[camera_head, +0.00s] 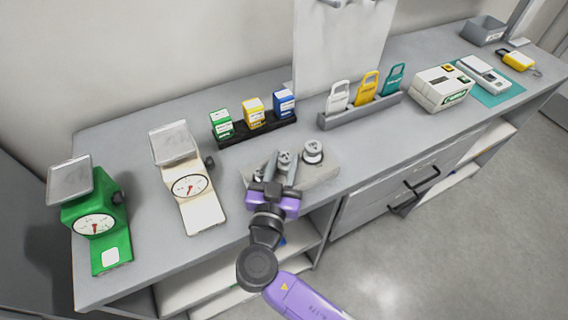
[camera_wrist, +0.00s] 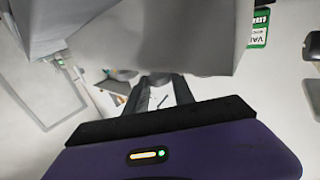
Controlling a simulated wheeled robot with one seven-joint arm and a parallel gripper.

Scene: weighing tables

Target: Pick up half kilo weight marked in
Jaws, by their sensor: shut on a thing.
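A small grey metal weight (camera_head: 284,157) with dark marking on top is between the fingers of my gripper (camera_head: 280,169) in the head view. My gripper is shut on it, over the pale weight block on the table. The marking is too small to read. A second, rounder grey weight (camera_head: 313,150) stands just right of it on the block (camera_head: 323,171). In the wrist view, my gripper's dark fingers (camera_wrist: 166,90) show below a large grey surface. The held weight cannot be made out clearly there.
A white scale (camera_head: 196,208) and a green scale (camera_head: 112,252) stand left. A black rack (camera_head: 235,139) with several small boxes is behind my gripper. A grey tray (camera_head: 352,117) of coloured tags and a white-green box (camera_head: 440,88) are right. The front table edge is close.

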